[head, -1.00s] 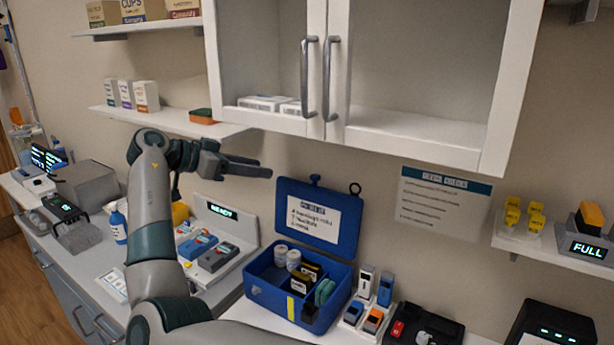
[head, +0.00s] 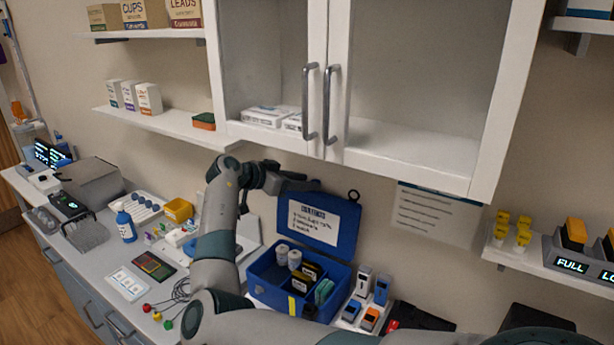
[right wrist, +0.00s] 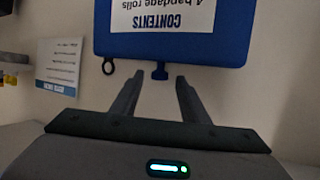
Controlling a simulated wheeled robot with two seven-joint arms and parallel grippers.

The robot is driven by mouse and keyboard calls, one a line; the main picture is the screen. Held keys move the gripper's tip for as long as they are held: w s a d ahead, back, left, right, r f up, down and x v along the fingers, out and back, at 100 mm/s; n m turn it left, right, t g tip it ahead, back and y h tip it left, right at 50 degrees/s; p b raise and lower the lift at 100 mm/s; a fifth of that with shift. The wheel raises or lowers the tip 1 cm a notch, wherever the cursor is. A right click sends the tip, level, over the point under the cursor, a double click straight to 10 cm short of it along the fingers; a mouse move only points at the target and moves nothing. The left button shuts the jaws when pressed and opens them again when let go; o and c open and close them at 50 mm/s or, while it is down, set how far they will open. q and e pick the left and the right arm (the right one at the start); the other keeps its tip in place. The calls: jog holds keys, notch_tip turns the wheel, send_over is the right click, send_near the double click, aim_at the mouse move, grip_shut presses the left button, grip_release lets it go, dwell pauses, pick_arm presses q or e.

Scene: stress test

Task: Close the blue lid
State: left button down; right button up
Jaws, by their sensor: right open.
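The blue lid (head: 335,220) stands open and upright behind the blue box (head: 268,287), with a white contents label on its inner face. The box holds white rolls, black-and-yellow packs and green items. My right gripper (head: 308,184) is at the lid's upper left edge, open and empty. I cannot tell whether the fingers touch the lid. My left gripper is not in view.
A white wall cabinet (head: 400,150) hangs above the lid. A shelf (head: 165,122) is at the left. Small devices (head: 370,318) stand right of the box. A notice (head: 437,213) hangs on the wall.

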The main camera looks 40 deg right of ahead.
jog(key=shift+d+f, duration=0.3)
jog(key=shift+d, duration=0.25)
jog(key=shift+c, duration=0.2)
grip_shut()
